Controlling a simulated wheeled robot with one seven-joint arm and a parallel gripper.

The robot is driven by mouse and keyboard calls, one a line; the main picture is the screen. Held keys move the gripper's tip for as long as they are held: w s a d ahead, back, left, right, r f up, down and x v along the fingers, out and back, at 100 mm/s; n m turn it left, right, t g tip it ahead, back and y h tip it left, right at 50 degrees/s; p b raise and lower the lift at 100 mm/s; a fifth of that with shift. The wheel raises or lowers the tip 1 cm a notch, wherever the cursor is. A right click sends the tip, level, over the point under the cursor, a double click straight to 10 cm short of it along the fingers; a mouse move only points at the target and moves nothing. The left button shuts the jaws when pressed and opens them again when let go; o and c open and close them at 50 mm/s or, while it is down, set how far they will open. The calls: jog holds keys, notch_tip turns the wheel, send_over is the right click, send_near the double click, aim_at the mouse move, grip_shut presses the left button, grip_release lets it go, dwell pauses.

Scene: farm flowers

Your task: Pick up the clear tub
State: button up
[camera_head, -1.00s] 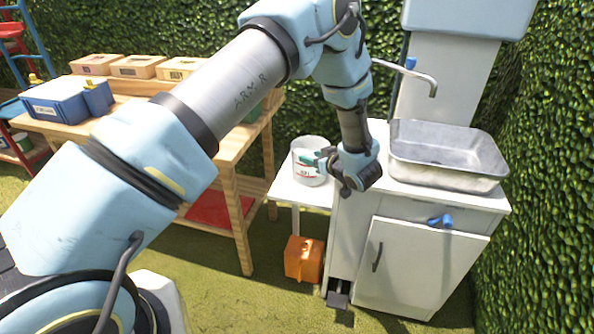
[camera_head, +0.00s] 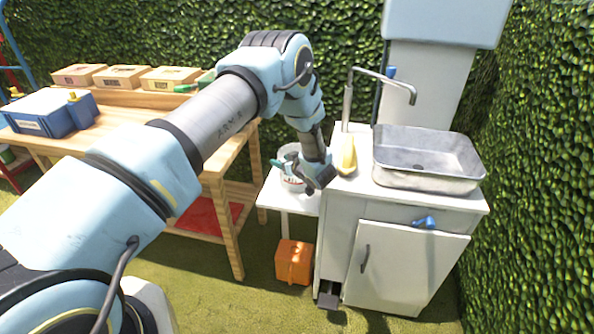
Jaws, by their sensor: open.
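The clear tub (camera_head: 291,185) is a whitish, see-through round container with red print. It stands upright on a small white side table (camera_head: 277,199) left of the sink cabinet. My gripper (camera_head: 290,172) is at the tub, in front of it and on its right side, and hides part of its wall. The jaws are open and point left. Teal parts show across the tub's front and left side. I cannot tell whether the fingers touch the tub or straddle its wall.
The sink cabinet (camera_head: 395,265) with a metal basin (camera_head: 430,172) and a yellow object (camera_head: 347,155) stands just right. A wooden workbench (camera_head: 215,170) with boxes is at the left. An orange box (camera_head: 293,262) sits on the grass below. A hedge closes the back.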

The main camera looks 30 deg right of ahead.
grip_shut()
dwell(0.3)
dwell(1.1)
